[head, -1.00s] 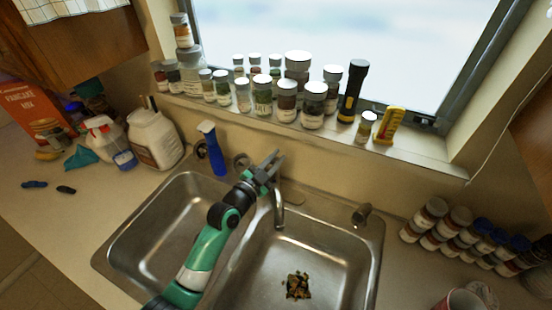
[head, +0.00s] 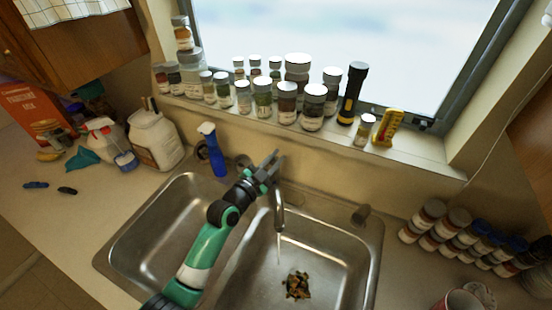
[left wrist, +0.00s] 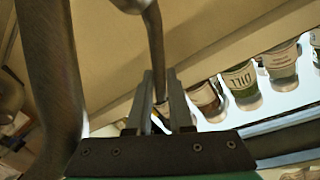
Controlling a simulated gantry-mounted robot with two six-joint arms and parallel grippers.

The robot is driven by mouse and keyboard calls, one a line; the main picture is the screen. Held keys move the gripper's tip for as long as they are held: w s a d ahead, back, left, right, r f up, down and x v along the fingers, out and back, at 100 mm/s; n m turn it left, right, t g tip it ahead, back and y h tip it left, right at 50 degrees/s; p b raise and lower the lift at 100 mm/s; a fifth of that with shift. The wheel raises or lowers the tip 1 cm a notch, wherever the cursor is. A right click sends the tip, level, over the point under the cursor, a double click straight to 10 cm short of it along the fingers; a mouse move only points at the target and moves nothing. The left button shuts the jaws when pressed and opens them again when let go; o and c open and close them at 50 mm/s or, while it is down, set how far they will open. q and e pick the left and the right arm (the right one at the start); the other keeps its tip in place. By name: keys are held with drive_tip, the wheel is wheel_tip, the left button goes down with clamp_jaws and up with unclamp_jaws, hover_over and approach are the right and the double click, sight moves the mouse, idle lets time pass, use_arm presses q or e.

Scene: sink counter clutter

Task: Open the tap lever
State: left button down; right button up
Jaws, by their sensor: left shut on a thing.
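My left gripper (head: 269,165) reaches over the sink divider to the back of the sink, behind the tap. In the left wrist view its two fingers (left wrist: 160,80) are shut on the tap lever (left wrist: 155,38), a slim metal rod that runs down between them. In the head view the gripper hides most of the lever. The curved metal tap spout (head: 280,210) shows just right of the gripper, and as a thick dark tube at the left of the wrist view (left wrist: 52,75). A thin stream of water (head: 279,248) falls from the spout into the right basin. My right gripper is not in view.
The steel double sink (head: 150,215) has dark scraps (head: 297,286) in the right basin. Several spice jars (head: 263,97) and a black flashlight (head: 352,93) line the sill behind. More jars (head: 452,225) lie at right.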

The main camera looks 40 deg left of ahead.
use_arm(q)
drive_tip(key=a+r+n+g+p, duration=0.1)
drive_tip(key=w+a+n+g+p, duration=0.1)
drive_tip(key=p, duration=0.1)
drive_tip(key=shift+w+a+r+h, duration=0.2)
drive_tip(key=shift+w+r+h, duration=0.05)
drive_tip(key=shift+r+h, duration=0.15)
drive_tip(key=shift+a+f+n+g, duration=0.15)
drive_tip(key=shift+n+g, duration=0.25)
drive_tip(key=shift+f, duration=0.1)
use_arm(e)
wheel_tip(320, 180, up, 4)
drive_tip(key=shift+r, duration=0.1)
use_arm(q)
drive_tip(key=c, duration=0.8)
unclamp_jaws()
drive_tip(key=p+v, duration=0.1)
drive_tip(key=v, duration=1)
drive_tip(key=shift+s, duration=0.3)
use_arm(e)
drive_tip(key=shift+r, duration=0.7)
